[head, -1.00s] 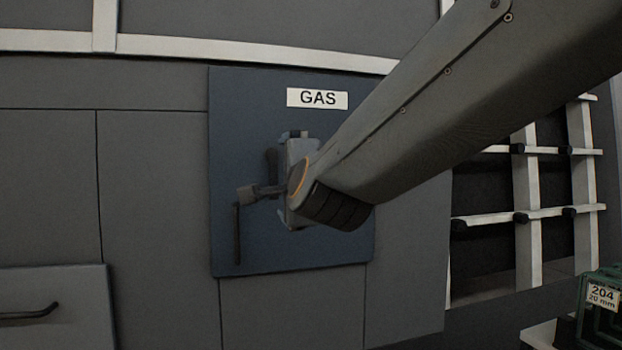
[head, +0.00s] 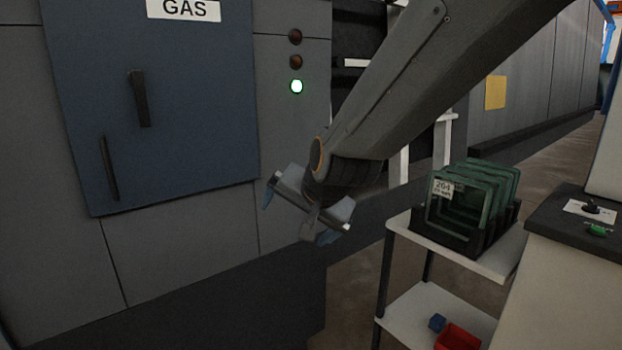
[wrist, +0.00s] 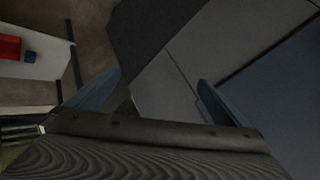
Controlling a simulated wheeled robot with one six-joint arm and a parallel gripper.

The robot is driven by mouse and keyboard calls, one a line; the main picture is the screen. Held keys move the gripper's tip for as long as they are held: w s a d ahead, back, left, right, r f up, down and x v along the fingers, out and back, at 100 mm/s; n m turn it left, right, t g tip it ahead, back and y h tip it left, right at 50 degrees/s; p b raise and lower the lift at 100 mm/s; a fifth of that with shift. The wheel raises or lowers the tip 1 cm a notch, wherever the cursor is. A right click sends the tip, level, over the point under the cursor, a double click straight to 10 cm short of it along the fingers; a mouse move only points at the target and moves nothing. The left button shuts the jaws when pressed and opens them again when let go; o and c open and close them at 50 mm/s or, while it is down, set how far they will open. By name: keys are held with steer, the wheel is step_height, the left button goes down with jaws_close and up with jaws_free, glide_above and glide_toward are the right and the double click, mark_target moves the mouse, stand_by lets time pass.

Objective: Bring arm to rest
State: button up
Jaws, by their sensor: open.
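My gripper (head: 292,218) hangs at the end of my arm in the middle of the head view, pointing down and to the left. Its two bluish fingers are apart and nothing is between them. They also show spread in the wrist view (wrist: 155,95). The gripper is in front of the lower grey cabinet wall, to the right of the blue GAS panel (head: 200,130) and apart from it. The panel bears two dark handles, an upper one (head: 139,98) and a lower one (head: 109,168).
A control box (head: 575,225) is at the far right. Floor shows between cabinet and trolley.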

steer(key=s+d+f+n+g+h+p, duration=0.1)
steer(key=s+d+f+g, duration=0.3)
steer(key=s+d, duration=0.6)
steer(key=s+d+f+n+g+h+p, duration=0.2)
steer(key=s+d+f+n+g, duration=0.1)
steer(key=s+d+f, duration=0.4)
steer(key=s+d+g, duration=0.1)
steer(key=s+d, duration=0.2)
steer(key=d, duration=0.2)
steer(key=shift+d+h, duration=0.2)
steer(key=shift+h, duration=0.2)
steer(key=shift+s+f, duration=0.1)
